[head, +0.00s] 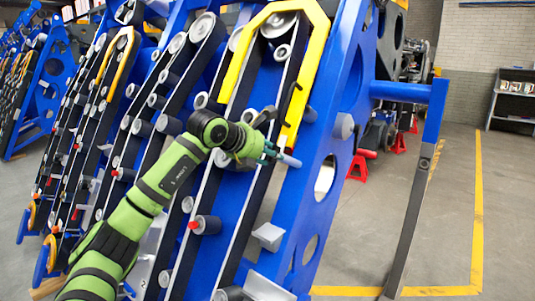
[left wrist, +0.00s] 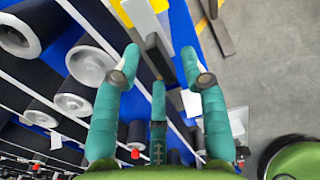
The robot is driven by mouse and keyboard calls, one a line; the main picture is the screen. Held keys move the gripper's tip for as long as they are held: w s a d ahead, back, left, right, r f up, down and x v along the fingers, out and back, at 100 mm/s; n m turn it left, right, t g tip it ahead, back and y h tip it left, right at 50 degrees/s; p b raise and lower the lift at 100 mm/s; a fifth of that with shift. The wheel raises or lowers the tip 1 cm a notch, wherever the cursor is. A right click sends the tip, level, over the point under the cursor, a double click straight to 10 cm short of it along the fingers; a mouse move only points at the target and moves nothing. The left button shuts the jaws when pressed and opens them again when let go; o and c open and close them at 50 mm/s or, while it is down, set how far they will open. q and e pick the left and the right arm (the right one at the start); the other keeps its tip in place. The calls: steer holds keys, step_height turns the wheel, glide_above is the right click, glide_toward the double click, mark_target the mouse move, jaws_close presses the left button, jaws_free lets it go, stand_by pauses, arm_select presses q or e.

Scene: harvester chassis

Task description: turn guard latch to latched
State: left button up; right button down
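The yellow guard (head: 312,62) frames the upper part of the blue chassis panel. A dark, bar-shaped piece near its lower end looks like the guard latch (head: 267,115); it also shows in the left wrist view (left wrist: 157,52). I cannot tell its latch position. My left gripper (head: 281,153) is just below the bar in the head view. In the left wrist view its teal fingers (left wrist: 160,78) are spread, with the bar's lower end between and beyond the fingertips. I see no grip on it. My right gripper is not in view.
Black belts and grey rollers (head: 207,224) with red-tipped pins cover the blue panel around my left arm. A blue arm with a dark post (head: 408,222) stands at right. Red stands (head: 359,166) are behind. The floor at right is mostly clear.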

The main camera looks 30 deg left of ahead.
arm_select(q)
steer(key=shift+r, duration=0.1)
steer(key=d+v, duration=0.1)
steer(key=v, duration=1.1)
steer(key=shift+a, duration=0.4)
